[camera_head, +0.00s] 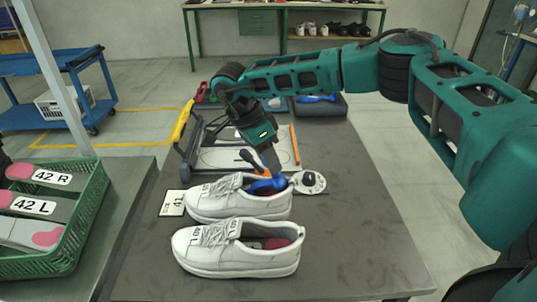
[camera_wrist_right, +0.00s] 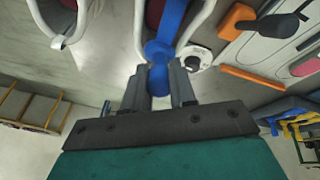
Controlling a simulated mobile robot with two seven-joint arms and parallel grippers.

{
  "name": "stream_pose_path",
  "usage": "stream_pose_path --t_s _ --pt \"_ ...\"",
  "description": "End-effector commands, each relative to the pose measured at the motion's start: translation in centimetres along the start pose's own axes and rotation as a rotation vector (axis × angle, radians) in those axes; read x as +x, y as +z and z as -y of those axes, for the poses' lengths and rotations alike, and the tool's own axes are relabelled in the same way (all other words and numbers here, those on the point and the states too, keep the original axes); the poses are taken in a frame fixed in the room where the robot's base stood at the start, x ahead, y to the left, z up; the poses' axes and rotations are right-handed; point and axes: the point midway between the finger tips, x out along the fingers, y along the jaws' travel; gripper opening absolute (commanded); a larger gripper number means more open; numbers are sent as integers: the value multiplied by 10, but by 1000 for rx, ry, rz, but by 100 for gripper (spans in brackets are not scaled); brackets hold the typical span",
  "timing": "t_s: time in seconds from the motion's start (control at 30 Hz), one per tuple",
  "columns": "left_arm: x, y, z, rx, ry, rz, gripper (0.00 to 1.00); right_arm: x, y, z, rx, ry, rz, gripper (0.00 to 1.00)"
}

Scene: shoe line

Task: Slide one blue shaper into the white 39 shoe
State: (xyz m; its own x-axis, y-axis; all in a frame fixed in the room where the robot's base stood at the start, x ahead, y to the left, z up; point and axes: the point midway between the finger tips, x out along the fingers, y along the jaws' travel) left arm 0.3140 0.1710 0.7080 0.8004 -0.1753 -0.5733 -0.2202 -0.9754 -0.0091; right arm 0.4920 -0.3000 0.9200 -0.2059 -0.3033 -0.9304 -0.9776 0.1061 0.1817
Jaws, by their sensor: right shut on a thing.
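Two white lace-up shoes lie side by side on the dark table, the far shoe (camera_head: 215,203) and the near shoe (camera_head: 215,255). A card (camera_head: 172,203) beside the far shoe seems to read 41; I see no 39. My right gripper (camera_head: 271,167) is shut on a blue shaper (camera_head: 265,187) over the heel of the far shoe. In the right wrist view the fingers (camera_wrist_right: 160,78) pinch the lower end of the shaper (camera_wrist_right: 172,25), and its length reaches into the shoe opening. How deep it sits is hidden. My left gripper is not in view.
A round white disc (camera_head: 309,182) is beside the far heel. Another blue item (camera_head: 316,98) lies in a back tray. A green crate (camera_head: 90,215) of labelled pieces is left. The table's right side is clear.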

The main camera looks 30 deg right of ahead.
Motion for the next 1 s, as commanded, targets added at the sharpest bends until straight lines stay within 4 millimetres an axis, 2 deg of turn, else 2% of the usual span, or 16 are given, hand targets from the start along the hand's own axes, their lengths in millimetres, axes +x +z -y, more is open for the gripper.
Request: stream_pose_path --t_s 0.27,0.53,1.0 --pt "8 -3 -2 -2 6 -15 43 24 -1 0 -1 -52 108 0" --pt "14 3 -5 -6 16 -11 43 42 -2 0 -2 -98 198 0" --pt "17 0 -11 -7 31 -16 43 53 -3 -1 -4 -134 264 0"
